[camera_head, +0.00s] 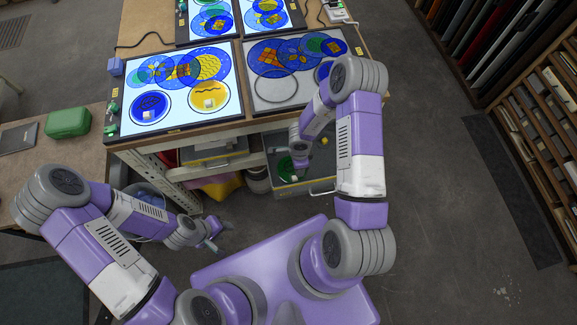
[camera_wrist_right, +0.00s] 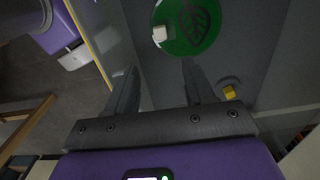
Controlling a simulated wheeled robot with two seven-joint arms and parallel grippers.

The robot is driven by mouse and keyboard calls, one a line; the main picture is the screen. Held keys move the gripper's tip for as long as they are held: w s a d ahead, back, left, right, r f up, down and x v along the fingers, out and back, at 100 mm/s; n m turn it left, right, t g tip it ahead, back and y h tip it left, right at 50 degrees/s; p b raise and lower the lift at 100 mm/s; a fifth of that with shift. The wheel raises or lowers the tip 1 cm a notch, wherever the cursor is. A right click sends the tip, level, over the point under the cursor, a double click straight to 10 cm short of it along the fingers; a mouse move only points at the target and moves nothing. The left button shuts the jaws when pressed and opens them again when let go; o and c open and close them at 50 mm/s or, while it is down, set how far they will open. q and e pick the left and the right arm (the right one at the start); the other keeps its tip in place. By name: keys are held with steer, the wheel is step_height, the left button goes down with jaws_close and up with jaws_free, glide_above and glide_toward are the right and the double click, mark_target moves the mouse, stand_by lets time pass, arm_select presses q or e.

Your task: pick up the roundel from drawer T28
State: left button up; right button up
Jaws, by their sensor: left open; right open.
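A green roundel (camera_wrist_right: 195,24) with a dark leaf shape and a white block-like knob (camera_wrist_right: 159,34) lies in a grey open drawer (camera_wrist_right: 268,50). In the head view the drawer (camera_head: 307,180) is pulled out below the table, and the roundel (camera_head: 284,167) is partly hidden by my right arm. No drawer number is legible. My right gripper (camera_wrist_right: 160,66) is open and empty over the drawer, its fingers pointing toward the roundel; I cannot tell the exact gap. My left gripper (camera_head: 216,236) is open and empty, low and left of the drawer.
A small yellow block (camera_wrist_right: 229,92) is in the drawer beside my right gripper. A green case (camera_head: 67,122) sits on the left bench. Racks stand at the right; the floor between is clear.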

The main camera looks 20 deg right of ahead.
mark_target(292, 168)
steer(key=f+b, duration=0.1)
steer(key=w+f+b, duration=0.1)
steer(key=f, duration=0.1)
steer(key=shift+f, duration=0.3)
steer(key=f+b, duration=0.1)
steer(key=f, duration=0.1)
steer(key=f+b, duration=0.2)
steer(key=f, duration=0.1)
steer(key=f+b, duration=0.2)
steer(key=shift+s+a+f, duration=0.15)
steer(key=shift+s+f, duration=0.1)
steer(key=shift+s, duration=0.1)
arm_select(q)
step_height(292, 168, down, 8)
steer(key=w, duration=0.1)
steer(key=shift+f, duration=0.1)
steer(key=shift+w, duration=0.1)
arm_select(e)
jaws_close()
